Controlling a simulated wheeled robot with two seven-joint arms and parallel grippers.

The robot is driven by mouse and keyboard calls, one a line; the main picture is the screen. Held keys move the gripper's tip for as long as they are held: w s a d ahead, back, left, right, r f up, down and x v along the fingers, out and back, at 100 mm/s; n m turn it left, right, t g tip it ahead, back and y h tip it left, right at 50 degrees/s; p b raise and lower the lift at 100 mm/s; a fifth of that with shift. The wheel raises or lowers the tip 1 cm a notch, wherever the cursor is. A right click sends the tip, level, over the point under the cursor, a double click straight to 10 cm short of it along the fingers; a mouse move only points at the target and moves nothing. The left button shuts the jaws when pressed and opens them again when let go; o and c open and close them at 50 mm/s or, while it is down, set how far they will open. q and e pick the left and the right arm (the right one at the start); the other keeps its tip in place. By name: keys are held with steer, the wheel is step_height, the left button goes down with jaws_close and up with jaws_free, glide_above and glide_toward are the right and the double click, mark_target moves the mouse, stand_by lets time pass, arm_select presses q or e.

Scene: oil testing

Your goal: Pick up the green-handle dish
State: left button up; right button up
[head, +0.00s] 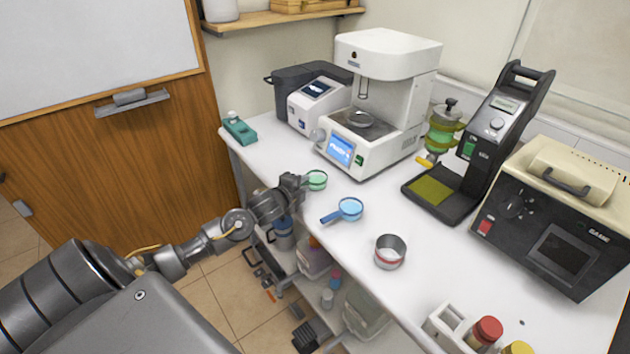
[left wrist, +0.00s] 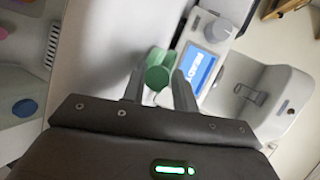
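The green-handle dish (head: 317,180) sits on the white table in front of the white balance machine. My left gripper (head: 302,183) is at the table's edge, right at the handle side of this dish, and hides the handle in the head view. In the left wrist view the green handle (left wrist: 158,77) shows end-on between the two fingertips of my left gripper (left wrist: 160,84). The fingers stand apart with a small gap beside the handle, so the gripper looks open. My right gripper is in neither view.
A blue-handled dish (head: 350,209) lies nearby on the table, with a metal cup (head: 390,252) beyond it towards the front. The balance machine (head: 390,110) stands behind the green dish. A teal holder (head: 239,129) is at the left table corner.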

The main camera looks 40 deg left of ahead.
arm_select(q)
jaws_close()
steer(key=shift+r, duration=0.1)
stand_by(0.3)
